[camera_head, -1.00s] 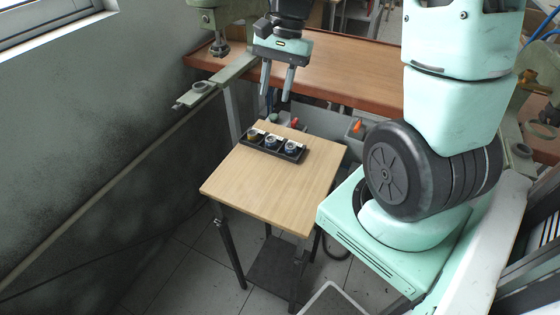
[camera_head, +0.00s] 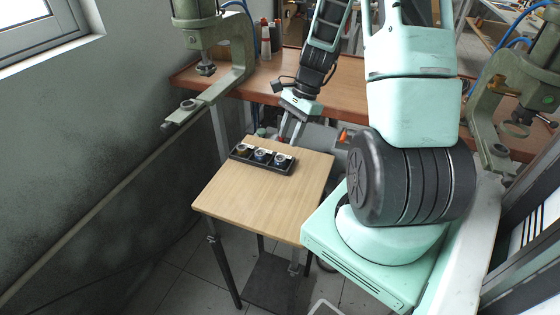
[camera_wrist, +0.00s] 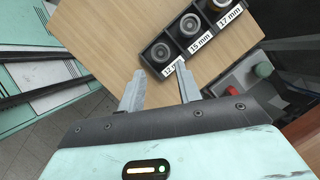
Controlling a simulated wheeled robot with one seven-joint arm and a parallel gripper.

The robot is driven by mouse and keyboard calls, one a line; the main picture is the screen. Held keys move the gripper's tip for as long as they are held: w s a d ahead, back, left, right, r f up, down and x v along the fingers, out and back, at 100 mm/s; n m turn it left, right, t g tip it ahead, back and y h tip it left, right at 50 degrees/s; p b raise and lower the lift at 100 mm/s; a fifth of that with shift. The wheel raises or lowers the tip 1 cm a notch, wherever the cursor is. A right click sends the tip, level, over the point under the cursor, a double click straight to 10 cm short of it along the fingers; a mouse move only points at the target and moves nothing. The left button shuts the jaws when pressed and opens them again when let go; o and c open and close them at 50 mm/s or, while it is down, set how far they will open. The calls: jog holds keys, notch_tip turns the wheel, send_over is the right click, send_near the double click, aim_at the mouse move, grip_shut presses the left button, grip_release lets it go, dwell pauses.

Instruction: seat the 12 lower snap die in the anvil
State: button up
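A black tray (camera_head: 234,156) on the small wooden table holds three round dies, each in its own compartment. In the wrist view its labels read 12 mm, 15 mm and 17 mm. The 12 die (camera_wrist: 160,52) is grey, in the compartment nearest my fingers; it is at the right end in the head view (camera_head: 281,160). My gripper (camera_head: 289,139) is open and empty, above and behind the tray's right end. Its two fingers (camera_wrist: 161,74) are apart in the wrist view. Two green presses stand left and right; the left one's lower arm ends in an anvil (camera_head: 180,115).
The right press (camera_head: 490,110) stands beyond my arm. A brown workbench (camera_head: 345,97) lies behind the wooden table (camera_head: 265,208). Grey boxes with a red button (camera_wrist: 263,69) and a green one are beside the tray. The table's front half is clear.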

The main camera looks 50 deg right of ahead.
aim_at(279, 159)
jog(key=shift+p+x, duration=0.55)
jog(key=shift+x, duration=2.95)
jog(key=shift+a+r, duration=0.1)
jog(key=shift+a, duration=0.05)
jog(key=c, duration=0.7)
